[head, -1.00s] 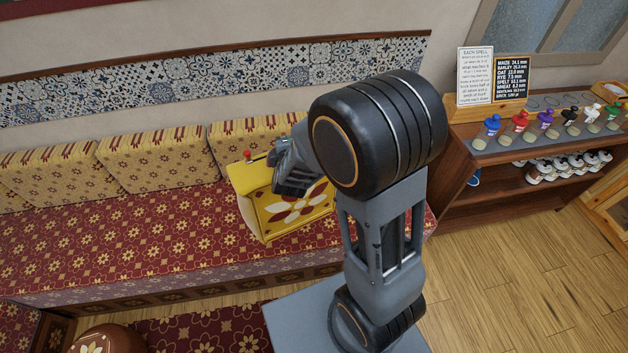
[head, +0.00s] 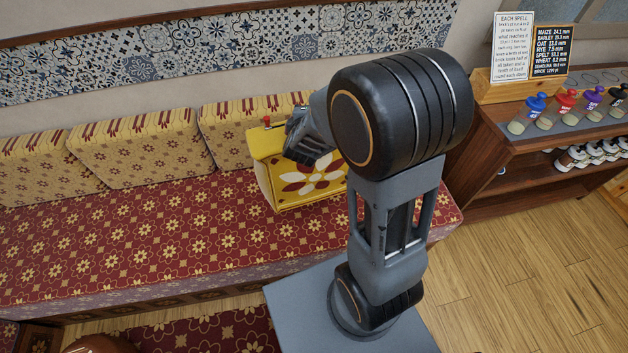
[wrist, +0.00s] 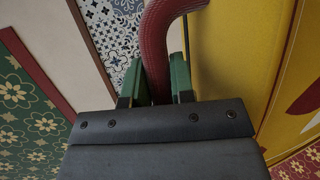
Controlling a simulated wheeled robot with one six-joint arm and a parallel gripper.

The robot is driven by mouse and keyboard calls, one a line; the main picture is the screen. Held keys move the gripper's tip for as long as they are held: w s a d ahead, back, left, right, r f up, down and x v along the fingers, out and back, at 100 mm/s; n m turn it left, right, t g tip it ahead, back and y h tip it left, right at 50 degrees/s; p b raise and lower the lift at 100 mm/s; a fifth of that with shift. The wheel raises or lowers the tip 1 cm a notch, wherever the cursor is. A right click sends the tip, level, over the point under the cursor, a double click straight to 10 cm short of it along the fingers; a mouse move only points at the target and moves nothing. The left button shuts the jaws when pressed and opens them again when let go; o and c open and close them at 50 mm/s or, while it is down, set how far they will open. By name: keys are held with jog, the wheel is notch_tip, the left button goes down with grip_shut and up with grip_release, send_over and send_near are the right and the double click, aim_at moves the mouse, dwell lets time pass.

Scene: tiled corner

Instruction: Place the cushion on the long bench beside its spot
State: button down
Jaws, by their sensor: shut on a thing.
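A yellow, box-shaped cushion (head: 317,183) with a red and cream flower hangs at my gripper (wrist: 158,82) near the right end of the long bench (head: 130,232). In the wrist view my green fingertips are shut on its thick red handle, and the yellow side (wrist: 232,65) fills the right. The cushion stands nearly upright over the red flowered seat, in front of the backrest. I cannot tell whether its lower edge touches the seat. My arm hides its right part.
Yellow patterned back cushions (head: 140,150) line the wall, under a blue tiled band (head: 200,55). A wooden shelf (head: 500,150) with signs and coloured-topped pieces stands right of the bench. The seat left of the held cushion is clear. Wooden floor (head: 500,270) shows at right.

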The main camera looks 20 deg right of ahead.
jog(key=d+f+m+h+b, duration=0.2)
jog(key=d+f+b, duration=0.4)
jog(key=f+b, duration=0.25)
jog(key=w+d+f, duration=0.1)
jog(key=w+d, duration=0.2)
jog(key=w, duration=1.5)
jog(key=shift+w+d+f+g, duration=0.15)
jog(key=shift+w+f+g, duration=0.25)
jog(key=shift+f+b, duration=0.1)
jog(key=shift+b, duration=0.2)
jog(key=f+b, duration=0.1)
jog(key=f, duration=0.3)
jog(key=shift+w+f+b, duration=0.2)
jog(key=shift+f+b, duration=0.15)
jog(key=shift+f, duration=0.15)
